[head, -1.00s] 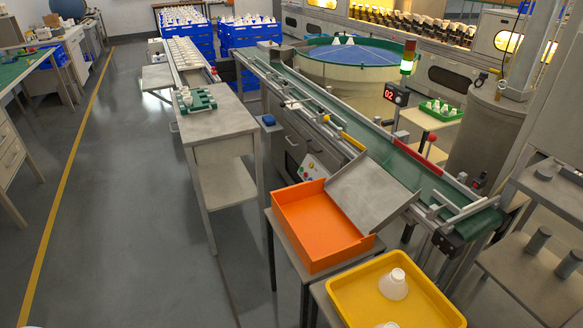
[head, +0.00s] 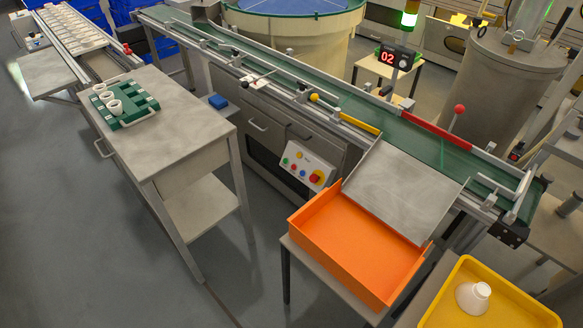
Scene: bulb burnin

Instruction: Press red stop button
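A small control panel (head: 304,166) with several coloured buttons is on the front of the grey conveyor cabinet, just left of the orange bin. Its large red button (head: 316,177) sits on a yellow base at the panel's lower right. Smaller red, green, blue and yellow buttons are on its left and upper part. Neither of my grippers shows in the head view.
An orange bin (head: 345,250) with a grey chute (head: 405,190) stands right below the panel. A grey side table (head: 180,112) with a green rack (head: 124,106) is at left. A yellow tray (head: 470,300) holds a white bulb (head: 473,296). Floor between table and bin is open.

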